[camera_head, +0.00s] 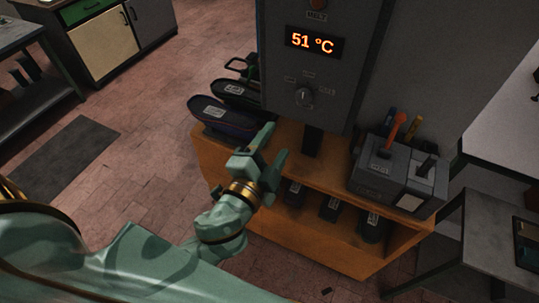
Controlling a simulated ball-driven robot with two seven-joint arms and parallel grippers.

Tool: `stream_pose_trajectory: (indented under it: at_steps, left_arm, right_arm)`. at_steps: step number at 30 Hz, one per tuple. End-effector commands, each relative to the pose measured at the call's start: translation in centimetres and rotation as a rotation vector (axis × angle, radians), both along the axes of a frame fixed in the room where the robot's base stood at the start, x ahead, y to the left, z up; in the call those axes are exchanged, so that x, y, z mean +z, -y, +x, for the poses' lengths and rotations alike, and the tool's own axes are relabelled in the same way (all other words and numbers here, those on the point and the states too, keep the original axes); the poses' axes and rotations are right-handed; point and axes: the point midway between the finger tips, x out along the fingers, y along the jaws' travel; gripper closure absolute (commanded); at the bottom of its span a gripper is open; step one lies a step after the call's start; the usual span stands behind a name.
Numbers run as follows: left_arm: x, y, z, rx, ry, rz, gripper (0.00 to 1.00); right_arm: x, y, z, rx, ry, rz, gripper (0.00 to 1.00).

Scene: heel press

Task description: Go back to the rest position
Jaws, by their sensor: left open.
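My left gripper (268,150) is open and empty. It is in the head view's middle, in front of the wooden bench (330,163), with its fingers pointing up. My left arm comes in from the lower left. Behind the gripper stands the grey press cabinet (318,80), whose display (315,41) reads 51 °C above a dark knob (304,97). My right gripper is not in view.
Dark shoe-shaped pieces (228,113) lie at the bench's left end. A grey box (398,178) with tools in it stands at the right end. Small dark containers (330,208) sit on the shelf below. Brick floor (165,130) lies open to the left.

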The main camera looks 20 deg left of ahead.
Motion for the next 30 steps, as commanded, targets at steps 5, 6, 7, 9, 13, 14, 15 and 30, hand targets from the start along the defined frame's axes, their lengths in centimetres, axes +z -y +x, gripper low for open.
stream_pose_trajectory:
  at_steps: [5, 6, 7, 9, 13, 14, 15, 30]
  left_arm:
    - [-0.1, 0.0, -1.8, 0.000, -0.001, 0.000, 0.43]
    - [-0.1, -0.1, -2.0, 0.000, -0.001, 0.000, 0.43]
    - [0.0, -0.1, -2.0, 0.001, 0.000, 0.001, 0.43]
    - [0.0, -0.1, -2.1, 0.000, 0.000, 0.001, 0.43]
    - [0.0, -0.1, -2.0, 0.000, 0.000, 0.001, 0.43]
    - [0.0, -0.1, -2.0, 0.000, 0.000, 0.001, 0.43]
    - [0.0, -0.1, -2.0, 0.000, 0.000, 0.001, 0.43]
    - [-13.3, 2.1, -2.5, -0.078, -0.284, -0.170, 0.43]
  right_arm:
    - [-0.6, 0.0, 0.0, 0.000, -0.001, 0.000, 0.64]
    - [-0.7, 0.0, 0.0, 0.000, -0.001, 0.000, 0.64]
    - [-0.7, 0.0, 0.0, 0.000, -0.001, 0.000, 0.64]
    - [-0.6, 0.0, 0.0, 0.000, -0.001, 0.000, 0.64]
    - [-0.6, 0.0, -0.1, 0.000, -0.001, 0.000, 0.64]
    - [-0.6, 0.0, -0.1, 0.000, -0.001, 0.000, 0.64]
    - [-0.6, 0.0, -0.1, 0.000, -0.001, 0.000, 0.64]
    - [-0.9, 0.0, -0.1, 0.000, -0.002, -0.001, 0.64]
